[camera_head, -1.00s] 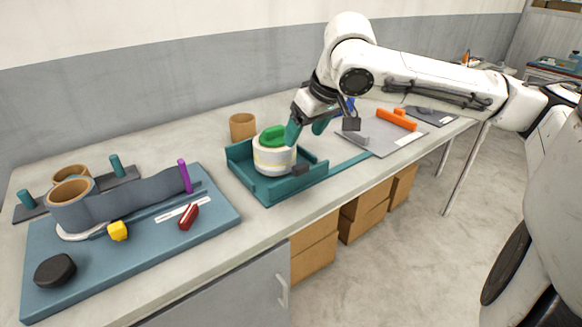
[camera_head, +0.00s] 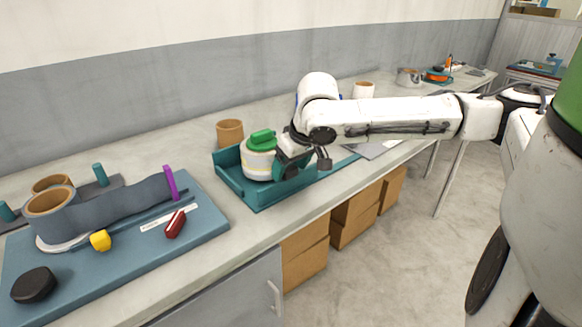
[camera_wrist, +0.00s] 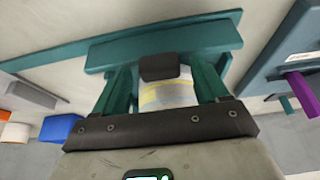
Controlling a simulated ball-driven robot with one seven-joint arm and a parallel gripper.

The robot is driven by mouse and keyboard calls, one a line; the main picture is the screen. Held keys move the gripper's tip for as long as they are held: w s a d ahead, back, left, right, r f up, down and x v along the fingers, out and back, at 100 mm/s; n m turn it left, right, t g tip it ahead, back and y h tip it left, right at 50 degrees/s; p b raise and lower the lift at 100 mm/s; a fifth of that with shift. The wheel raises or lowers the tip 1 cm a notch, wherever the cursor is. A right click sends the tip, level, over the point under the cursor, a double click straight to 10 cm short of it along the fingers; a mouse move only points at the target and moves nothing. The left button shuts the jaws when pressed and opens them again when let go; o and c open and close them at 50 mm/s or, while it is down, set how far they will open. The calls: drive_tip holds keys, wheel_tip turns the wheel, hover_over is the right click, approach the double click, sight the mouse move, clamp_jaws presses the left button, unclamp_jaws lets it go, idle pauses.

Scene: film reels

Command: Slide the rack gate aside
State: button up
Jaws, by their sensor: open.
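The teal rack (camera_head: 262,204) sits on the workbench, a low tray holding a white canister (camera_head: 257,165) with a green top (camera_head: 262,139). A teal front bar, seemingly the gate (camera_wrist: 215,35), crosses the wrist view, with a small black knob (camera_wrist: 160,66) on it. My gripper (camera_head: 292,160) is low at the rack's right front, beside the canister. In the wrist view its teal fingers (camera_wrist: 164,78) are apart, one on each side of the knob. Whether they touch it is unclear. The arm hides the rack's right part and the knob in the head view.
A teal rail (camera_wrist: 50,57) runs sideways from the rack. A blue board (camera_head: 110,262) with a grey strip and purple pin (camera_head: 170,183) lies left. A tan cup (camera_head: 230,132) stands behind the rack. The bench's front edge is close.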

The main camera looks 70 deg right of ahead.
drive_tip(key=shift+f, duration=0.1)
clamp_jaws()
idle(0.7)
